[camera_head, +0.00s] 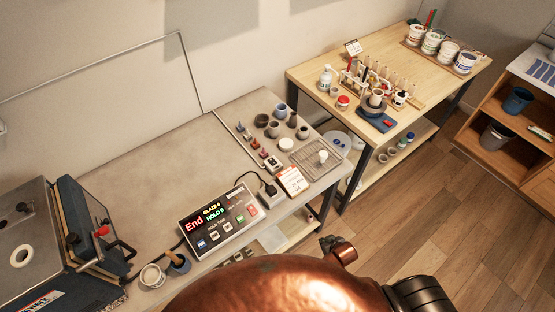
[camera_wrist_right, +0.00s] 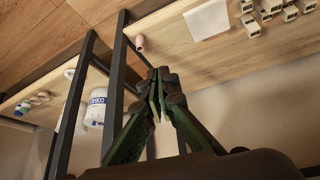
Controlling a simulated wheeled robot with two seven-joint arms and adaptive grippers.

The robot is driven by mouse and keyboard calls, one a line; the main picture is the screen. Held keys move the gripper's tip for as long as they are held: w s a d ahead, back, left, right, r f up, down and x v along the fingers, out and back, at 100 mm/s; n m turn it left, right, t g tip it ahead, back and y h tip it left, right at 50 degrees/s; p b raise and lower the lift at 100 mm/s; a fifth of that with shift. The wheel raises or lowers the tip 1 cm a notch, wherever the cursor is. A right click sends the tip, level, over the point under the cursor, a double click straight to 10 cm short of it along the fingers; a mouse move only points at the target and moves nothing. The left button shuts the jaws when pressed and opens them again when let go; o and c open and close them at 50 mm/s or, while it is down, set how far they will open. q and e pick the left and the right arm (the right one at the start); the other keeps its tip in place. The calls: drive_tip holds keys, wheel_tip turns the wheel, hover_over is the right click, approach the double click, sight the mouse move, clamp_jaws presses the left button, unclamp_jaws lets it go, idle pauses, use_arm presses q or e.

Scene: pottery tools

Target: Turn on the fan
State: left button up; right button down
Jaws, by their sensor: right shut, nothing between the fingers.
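I cannot make out a fan in either view. A control box (camera_head: 220,220) with a lit display reading "End", "GLAZE 6" and "HOLD 0" lies on the grey worktop in the head view. It has several coloured buttons and a red switch (camera_head: 251,210) at its right end. A blue-grey kiln-like unit (camera_head: 88,225) with a red-knobbed latch stands at the left. My right gripper (camera_wrist_right: 158,78) shows in the wrist view with its green and dark fingers together and empty, near a dark table frame. My left gripper is not in view.
A grey worktop (camera_head: 150,180) holds several small pots and a wire rack (camera_head: 320,158). A wooden bench (camera_head: 420,90) with jars and tubes stands at the back right. A black plug block (camera_head: 271,195) sits beside the control box. Wood floor is clear at lower right.

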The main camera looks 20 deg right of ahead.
sight(277, 168)
drive_tip(key=w+a+r+t+p, duration=0.15)
drive_tip(key=w+r, duration=0.25)
drive_tip(key=r, duration=0.7)
drive_tip(key=w+a+r+t+p, duration=0.15)
drive_tip(key=w+r, duration=0.25)
drive_tip(key=r, duration=0.7)
use_arm(q)
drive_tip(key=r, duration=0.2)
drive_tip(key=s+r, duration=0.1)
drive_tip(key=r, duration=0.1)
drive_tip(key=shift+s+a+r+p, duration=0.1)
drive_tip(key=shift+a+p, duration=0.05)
drive_tip(key=shift+p, duration=0.15)
use_arm(e)
drive_tip(key=w+a+r+n+t+y, duration=0.1)
drive_tip(key=w+a+r+t+y, duration=0.1)
drive_tip(key=w+r, duration=0.4)
drive_tip(key=w+a+r+n+t+y, duration=0.1)
drive_tip(key=w+a+r+t+y, duration=0.1)
drive_tip(key=w+a+r, duration=0.3)
wheel_tip(277, 168, up, 2)
drive_tip(key=w, duration=0.2)
drive_tip(key=shift+w+r+n+y, duration=0.15)
drive_tip(key=shift+w+n+y, duration=0.15)
drive_tip(key=shift+w, duration=0.05)
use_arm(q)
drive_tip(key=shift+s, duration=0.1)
use_arm(e)
drive_tip(key=shift+w+a, duration=0.1)
